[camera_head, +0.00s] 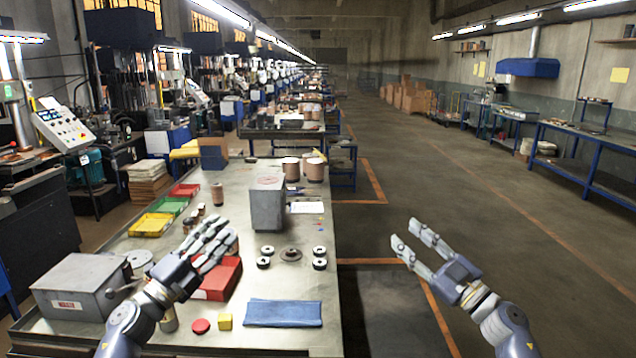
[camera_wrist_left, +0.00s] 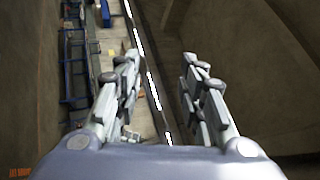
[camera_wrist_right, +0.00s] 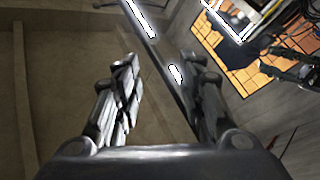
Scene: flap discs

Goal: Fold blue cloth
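A blue cloth (camera_head: 283,313) lies flat as a wide, short rectangle near the front edge of the metal table, right of a yellow cube. My left gripper (camera_head: 222,232) is raised over the table, up and left of the cloth, and partly covers a red bin. Its fingers stand apart with nothing between them, as the left wrist view (camera_wrist_left: 160,85) also shows. My right gripper (camera_head: 405,235) is off to the right of the table, over the floor. Its fingers are apart and empty, also in the right wrist view (camera_wrist_right: 163,85). Neither gripper touches the cloth.
Left of the cloth are a yellow cube (camera_head: 225,321) and a red disc (camera_head: 200,326). Behind it are a red bin (camera_head: 228,280), several small discs (camera_head: 291,254) and a grey metal box (camera_head: 267,203). Another grey box (camera_head: 82,286) stands at the left. Bare tabletop lies around the cloth's right side.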

